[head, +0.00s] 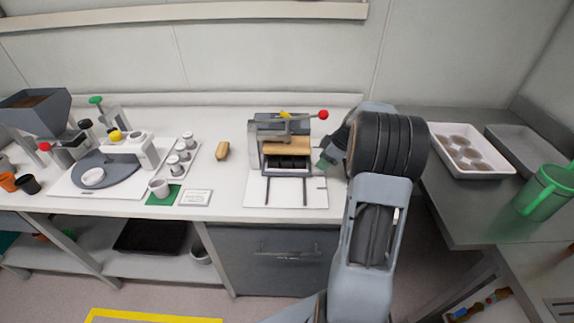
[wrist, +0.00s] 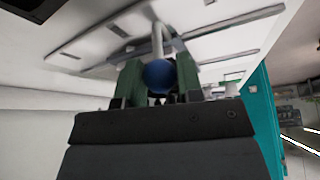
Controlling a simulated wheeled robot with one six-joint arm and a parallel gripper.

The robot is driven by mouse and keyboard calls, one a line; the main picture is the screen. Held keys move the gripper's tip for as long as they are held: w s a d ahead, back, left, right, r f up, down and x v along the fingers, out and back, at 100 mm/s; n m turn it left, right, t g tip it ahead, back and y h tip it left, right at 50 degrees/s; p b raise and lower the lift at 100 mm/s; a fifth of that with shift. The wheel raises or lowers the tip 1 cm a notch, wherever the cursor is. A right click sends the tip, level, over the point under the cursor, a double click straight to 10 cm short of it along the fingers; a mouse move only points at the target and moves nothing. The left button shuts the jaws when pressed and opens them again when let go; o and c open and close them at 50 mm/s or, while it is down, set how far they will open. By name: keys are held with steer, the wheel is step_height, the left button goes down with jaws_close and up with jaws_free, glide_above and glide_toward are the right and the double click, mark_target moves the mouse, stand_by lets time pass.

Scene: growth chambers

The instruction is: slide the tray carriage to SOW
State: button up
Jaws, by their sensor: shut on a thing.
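The tray carriage (head: 287,171) is a dark frame holding black cells. It sits at the back of a white base plate (head: 287,194) with two dark rails, under the press frame. A wooden block (head: 287,146) is above the cells. My gripper (head: 326,160) is at the right side of the carriage, its green fingertips partly hidden by my arm in the head view. In the wrist view my gripper (wrist: 158,78) is shut on a blue ball knob (wrist: 158,77) at the end of a pale rod (wrist: 157,40). I cannot read any SOW mark.
A lever with a red ball (head: 323,115) sticks out right above my gripper. Further left are several small white jars and a hopper (head: 38,105). A white tray (head: 470,151) and green can (head: 545,190) stand right.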

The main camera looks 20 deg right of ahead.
steer(key=shift+w+d+p, duration=0.55)
steer(key=shift+w+d, duration=0.2)
steer(key=shift+w, duration=0.8)
steer(key=shift+w+d+p, duration=0.5)
steer(key=shift+w+d, duration=0.25)
steer(key=shift+w, duration=0.8)
steer(key=shift+w+d+p, duration=0.55)
steer(key=shift+w+d, duration=0.2)
steer(key=shift+w, duration=0.8)
steer(key=o, duration=0.6)
steer(key=shift+o, duration=0.2)
steer(key=shift+r, duration=0.15)
step_height(320, 180, up, 8)
steer(key=p, duration=0.4)
steer(key=shift+w, duration=0.15)
steer(key=shift+a, duration=0.1)
